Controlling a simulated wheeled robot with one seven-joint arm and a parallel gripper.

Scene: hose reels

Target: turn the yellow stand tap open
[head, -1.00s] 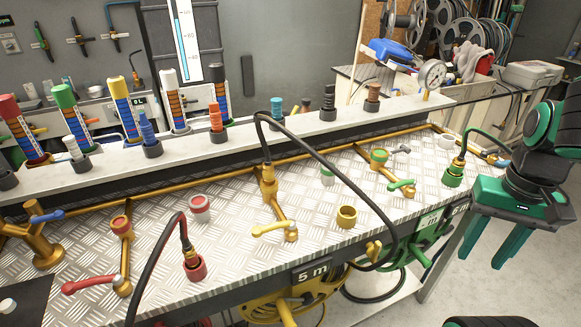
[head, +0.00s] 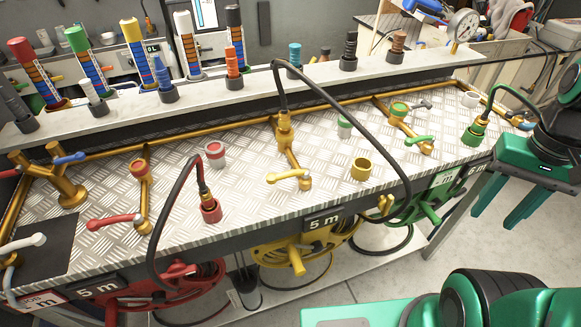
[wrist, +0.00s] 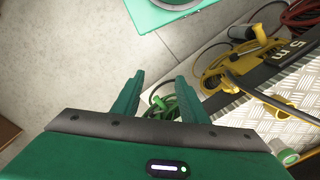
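The yellow stand tap stands mid-bench in the head view, with a brass pipe and a yellow lever (head: 288,175) pointing left over its outlet end. A black hose rises from the brass fitting (head: 283,124) behind it. My gripper (head: 494,219) is at the right of the head view, past the bench's right end and well away from the yellow lever. Its two green fingers are apart with nothing between them. They also show apart in the wrist view (wrist: 160,82), above the floor and a green hose reel. The yellow lever is not clearly seen in the wrist view.
A green lever (head: 420,140), a red lever (head: 115,221) and a blue lever (head: 70,158) stand on the same bench (head: 330,195). The black hose (head: 375,130) arches right of the yellow lever. A yellow cup (head: 361,169) and a yellow reel (head: 300,250) are nearby.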

